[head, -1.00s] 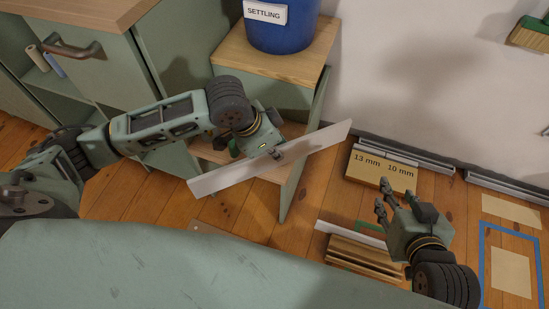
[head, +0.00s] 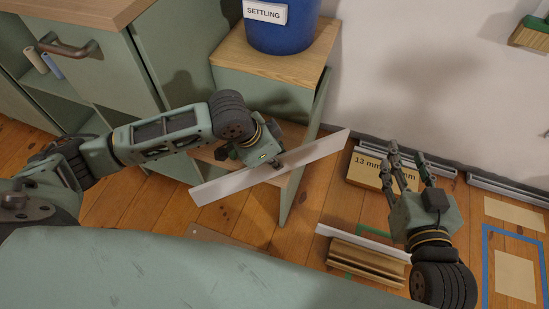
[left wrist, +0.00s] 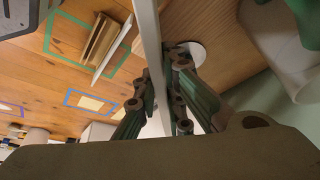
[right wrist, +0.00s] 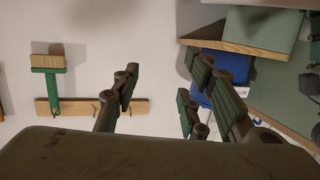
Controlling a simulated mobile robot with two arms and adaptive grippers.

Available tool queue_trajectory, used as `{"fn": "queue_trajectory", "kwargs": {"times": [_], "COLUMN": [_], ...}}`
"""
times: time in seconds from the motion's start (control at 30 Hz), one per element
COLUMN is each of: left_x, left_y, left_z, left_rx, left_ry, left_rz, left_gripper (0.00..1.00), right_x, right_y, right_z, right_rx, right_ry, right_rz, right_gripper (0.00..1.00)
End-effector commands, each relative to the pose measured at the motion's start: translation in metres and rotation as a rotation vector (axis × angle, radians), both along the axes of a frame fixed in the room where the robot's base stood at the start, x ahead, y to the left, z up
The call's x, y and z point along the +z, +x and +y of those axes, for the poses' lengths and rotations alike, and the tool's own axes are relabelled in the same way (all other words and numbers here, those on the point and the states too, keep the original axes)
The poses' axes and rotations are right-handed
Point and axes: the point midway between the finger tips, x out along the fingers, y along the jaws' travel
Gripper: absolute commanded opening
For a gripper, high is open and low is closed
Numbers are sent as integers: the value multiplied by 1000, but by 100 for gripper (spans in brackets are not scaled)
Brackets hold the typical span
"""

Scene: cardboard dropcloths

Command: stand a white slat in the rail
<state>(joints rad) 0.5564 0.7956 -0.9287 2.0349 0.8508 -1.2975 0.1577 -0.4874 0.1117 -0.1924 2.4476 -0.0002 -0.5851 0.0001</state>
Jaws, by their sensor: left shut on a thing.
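My left gripper (head: 277,163) is shut on a long white slat (head: 225,184), near its middle. The slat is tilted in the head view, right end higher, in front of the wooden-topped cabinet. It also shows edge-on between the fingers in the left wrist view (left wrist: 150,40). My right gripper (head: 408,166) is open and empty, its fingers apart in the right wrist view (right wrist: 158,100). In the head view it overlaps the wooden block marked 13 mm (head: 364,172); its second label is partly hidden. Grey metal rails run along the wall foot, one clear at right (head: 510,190).
Brown grooved strips (head: 365,262) and another white slat (head: 350,236) lie inside green tape on the floor. Blue tape (head: 484,265) outlines cardboard at right. A blue bucket (head: 280,35) stands on the cabinet top (head: 240,58). A green brush (right wrist: 50,75) hangs on the wall.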

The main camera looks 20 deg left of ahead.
Motion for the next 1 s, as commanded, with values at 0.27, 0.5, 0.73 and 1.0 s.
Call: {"fn": "queue_trajectory", "kwargs": {"times": [0.27, 0.5, 0.73, 1.0], "left_x": [-1, 0, 8, 36], "left_y": [0, 0, -1, -9], "left_z": [0, 0, 1, 9], "left_rx": [0, 0, 1, -1], "left_ry": [0, 0, -1, 0], "left_rz": [0, 0, 0, -2], "left_gripper": [28, 28, 28, 28], "right_x": [-2, -2, -2, -51], "right_y": [-1, -1, -2, -28], "right_z": [-1, -1, -1, -15], "right_rx": [-1, -2, 0, -19], "right_ry": [-2, -2, -4, -68], "right_rz": [9, 9, 20, 282], "right_gripper": [40, 40, 40, 40]}}
